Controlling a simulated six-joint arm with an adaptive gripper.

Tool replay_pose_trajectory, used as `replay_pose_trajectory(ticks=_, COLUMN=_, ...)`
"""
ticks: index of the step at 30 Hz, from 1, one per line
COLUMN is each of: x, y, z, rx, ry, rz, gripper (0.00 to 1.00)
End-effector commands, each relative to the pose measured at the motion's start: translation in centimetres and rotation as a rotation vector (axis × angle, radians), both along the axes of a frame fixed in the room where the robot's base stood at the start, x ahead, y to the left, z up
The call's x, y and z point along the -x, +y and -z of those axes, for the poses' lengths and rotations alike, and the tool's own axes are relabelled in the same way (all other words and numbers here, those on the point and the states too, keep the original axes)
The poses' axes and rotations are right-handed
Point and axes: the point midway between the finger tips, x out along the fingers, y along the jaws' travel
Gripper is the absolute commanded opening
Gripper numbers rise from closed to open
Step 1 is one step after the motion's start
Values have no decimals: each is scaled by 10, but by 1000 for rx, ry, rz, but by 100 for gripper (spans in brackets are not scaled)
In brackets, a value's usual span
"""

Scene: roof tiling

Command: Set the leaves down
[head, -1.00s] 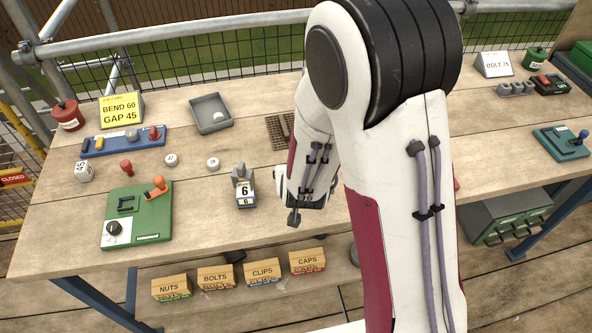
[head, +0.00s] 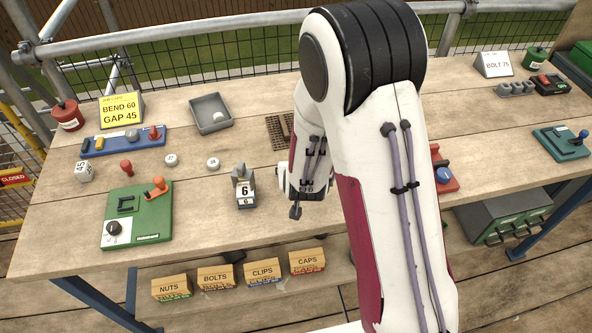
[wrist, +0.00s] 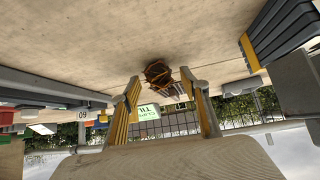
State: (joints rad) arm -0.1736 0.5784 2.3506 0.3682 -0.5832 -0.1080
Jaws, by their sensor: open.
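In the wrist view my gripper (wrist: 162,84) shows two yellow-and-grey fingers, spread apart with nothing held between them. A dark brown, roughly rounded bundle (wrist: 158,70) lies on the tabletop just beyond the fingertips, roughly centred between them; I cannot tell for sure whether it is the leaves. In the head view the end of my arm is low over the middle of the bench, right of the grey block marked 6 (head: 245,190). My arm hides much of the bench there, and no leaves can be made out in that view.
A brown slotted mat (head: 277,132) and a grey tray (head: 210,114) lie behind. A green device (head: 138,215) and a blue rack (head: 122,141) are at left. A red device with a blue knob (head: 445,175) is right of my arm. Bare wood lies in front.

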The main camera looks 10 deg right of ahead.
Motion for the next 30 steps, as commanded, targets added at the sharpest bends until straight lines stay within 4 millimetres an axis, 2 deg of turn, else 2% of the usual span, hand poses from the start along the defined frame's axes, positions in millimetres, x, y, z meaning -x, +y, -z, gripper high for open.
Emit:
replay_pose_trajectory(ticks=18, x=-3, y=0, z=3, rx=0, ry=-1, rz=0, gripper=45)
replay_pose_trajectory(ticks=19, x=-3, y=0, z=3, rx=0, ry=-1, rz=0, gripper=43)
replay_pose_trajectory(ticks=22, x=-3, y=0, z=3, rx=0, ry=-1, rz=0, gripper=17)
replay_pose_trajectory(ticks=30, x=-3, y=0, z=3, rx=0, ry=-1, rz=0, gripper=12)
